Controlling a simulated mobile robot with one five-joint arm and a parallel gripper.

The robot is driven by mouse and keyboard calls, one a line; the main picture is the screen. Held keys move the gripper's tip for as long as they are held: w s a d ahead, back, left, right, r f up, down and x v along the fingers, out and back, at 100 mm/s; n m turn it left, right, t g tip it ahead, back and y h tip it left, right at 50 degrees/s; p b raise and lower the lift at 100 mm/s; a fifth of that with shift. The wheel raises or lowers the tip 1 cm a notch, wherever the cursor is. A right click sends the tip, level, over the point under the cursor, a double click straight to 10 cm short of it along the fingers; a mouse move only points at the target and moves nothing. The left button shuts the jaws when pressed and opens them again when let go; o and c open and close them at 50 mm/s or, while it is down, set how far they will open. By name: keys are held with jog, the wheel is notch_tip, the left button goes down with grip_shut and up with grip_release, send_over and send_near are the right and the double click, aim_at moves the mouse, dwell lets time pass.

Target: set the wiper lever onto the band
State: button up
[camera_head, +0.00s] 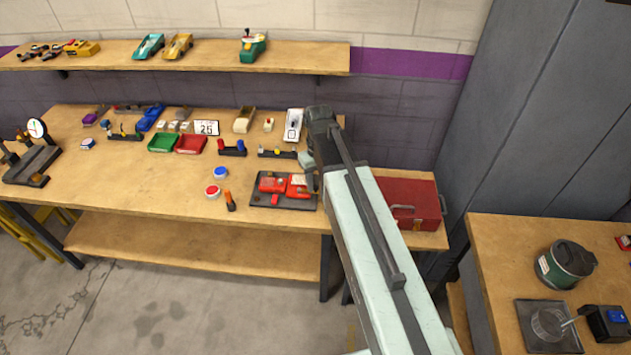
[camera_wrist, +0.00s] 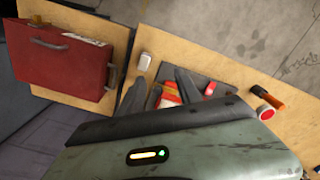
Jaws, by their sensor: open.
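A dark tray (camera_head: 256,203) near the front right of the workbench holds an opened red controller body (camera_head: 271,184) and a small loose red piece (camera_head: 275,200). In the wrist view the tray (camera_wrist: 222,88), red controller (camera_wrist: 168,98) and red piece (camera_wrist: 210,88) lie beyond my fingers. The band and the wiper lever are too small or covered to tell apart. My gripper (camera_wrist: 158,82) is open and over the tray's edge, its dark fingers apart on either side of part of the controller. In the head view my arm hides the fingertips. I see nothing held.
A red toolbox (camera_head: 410,203) stands right of the tray. A small white block (camera_wrist: 143,62) lies between them.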

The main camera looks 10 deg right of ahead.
jog(key=n, duration=0.2)
send_over(315, 186)
jog(key=shift+r, duration=0.45)
notch_tip(315, 186, down, 8)
jog(key=b, duration=0.7)
jog(key=shift+f+b, duration=0.1)
jog(key=shift+b, duration=0.25)
jog(key=shift+s, duration=0.1)
grip_shut()
